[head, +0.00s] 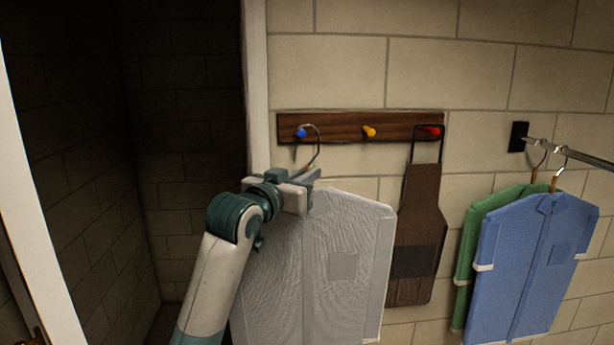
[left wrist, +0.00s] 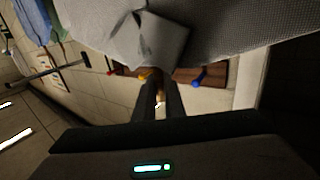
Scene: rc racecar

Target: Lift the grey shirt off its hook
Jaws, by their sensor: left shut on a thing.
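The grey shirt (head: 345,270) hangs upright on a hanger with a metal hook (head: 318,145). The hook's curved top is at the blue peg (head: 301,133) of the wooden rack; I cannot tell whether it touches the peg. My left gripper (head: 309,182) is shut on the hanger's neck, just above the collar, and covers part of the shirt's left shoulder. In the left wrist view the closed fingers (left wrist: 160,98) are at the tan neck, with the grey cloth (left wrist: 185,45) beyond them. My right gripper is not in view.
The wooden rack (head: 345,127) also has a yellow peg (head: 369,132) and a red peg (head: 433,132). Green (head: 478,225) and blue (head: 530,265) shirts hang on a rail (head: 585,157). A dark doorway opens at left.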

